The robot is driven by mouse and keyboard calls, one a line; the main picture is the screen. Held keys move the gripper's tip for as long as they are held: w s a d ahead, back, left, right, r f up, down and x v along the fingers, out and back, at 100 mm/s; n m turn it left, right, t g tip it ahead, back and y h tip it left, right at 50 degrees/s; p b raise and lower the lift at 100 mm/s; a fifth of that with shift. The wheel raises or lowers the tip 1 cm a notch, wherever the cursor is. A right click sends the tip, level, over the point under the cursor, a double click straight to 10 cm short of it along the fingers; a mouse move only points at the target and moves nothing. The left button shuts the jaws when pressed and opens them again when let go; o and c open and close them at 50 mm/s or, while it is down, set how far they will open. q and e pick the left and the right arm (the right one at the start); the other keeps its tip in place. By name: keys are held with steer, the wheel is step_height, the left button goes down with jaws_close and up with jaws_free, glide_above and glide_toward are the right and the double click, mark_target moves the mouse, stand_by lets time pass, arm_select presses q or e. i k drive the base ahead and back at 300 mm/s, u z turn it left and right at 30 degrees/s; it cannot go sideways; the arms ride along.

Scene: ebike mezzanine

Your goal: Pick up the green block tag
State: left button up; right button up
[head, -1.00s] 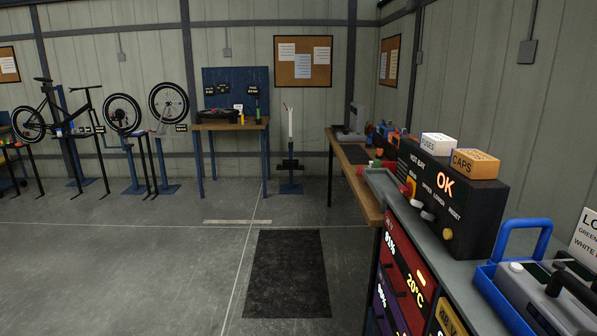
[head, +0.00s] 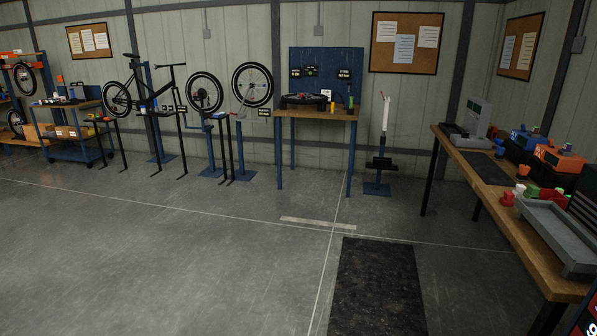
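I cannot make out for certain a green block tag in the head view. Small green items show in several places: a green piece (head: 558,193) among red and white pieces on the right workbench, a green-topped item (head: 101,115) on a stand at the left, and a green item (head: 351,102) on the back wooden table. They are too small to tell whether any is the tag. Neither of my grippers is in view.
The right workbench (head: 540,248) holds a grey tray (head: 548,235), a grey machine (head: 478,122) and orange and blue devices. A blue cart (head: 75,150), bike stand and wheel stands line the back. A dark mat (head: 378,290) lies on open floor.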

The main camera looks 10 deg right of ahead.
mark_target(532, 192)
steer(key=z, duration=0.35)
steer(key=i, duration=2.05)
steer(key=z, duration=1.35)
steer(key=i, duration=1.15)
steer(key=z, duration=1.35)
